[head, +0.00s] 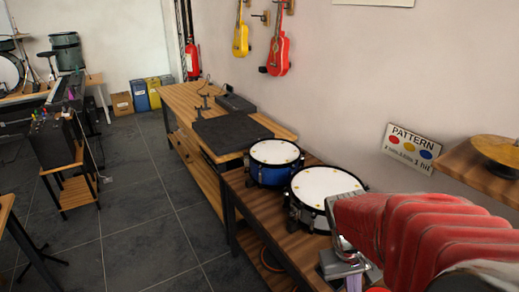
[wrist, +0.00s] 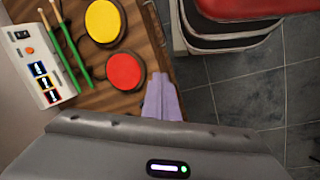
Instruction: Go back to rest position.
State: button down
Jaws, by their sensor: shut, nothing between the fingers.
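My gripper shows in the wrist view as two light purple fingers (wrist: 160,80) pressed together, with nothing between them. They point at the wooden table edge, just beside a round red pad (wrist: 125,71); I cannot tell how high above the table they are. In the head view my red-sleeved arm reaches in from the right, over the front of the wooden table. The gripper end there is low in the picture and partly cut off, so its fingers are not clear.
A blue drum (head: 275,162) and a larger drum (head: 325,186) stand on the table beside my arm. The wrist view shows a yellow pad (wrist: 103,21), green drumsticks (wrist: 74,50) and a white control box (wrist: 31,62). A wooden shelf (head: 470,165) juts out at right. Tiled floor (head: 150,225) is open at left.

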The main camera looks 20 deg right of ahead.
jog(key=w+a+r+n+t+y, duration=0.1)
jog(key=a+r+t, duration=0.2)
jog(key=a+r, duration=0.3)
jog(key=w+a+r+n+t+y, duration=0.1)
jog(key=w+a+r+n+t, duration=0.1)
jog(key=a+r+t, duration=0.2)
jog(key=a+r, duration=0.3)
jog(key=a, duration=0.5)
jog(key=shift+w+a, duration=0.15)
jog(key=shift+a, duration=0.1)
jog(key=c, duration=2.5)
grip_release()
jog(key=shift+c, duration=0.2)
jog(key=o, duration=0.7)
jog(key=shift+o, duration=0.4)
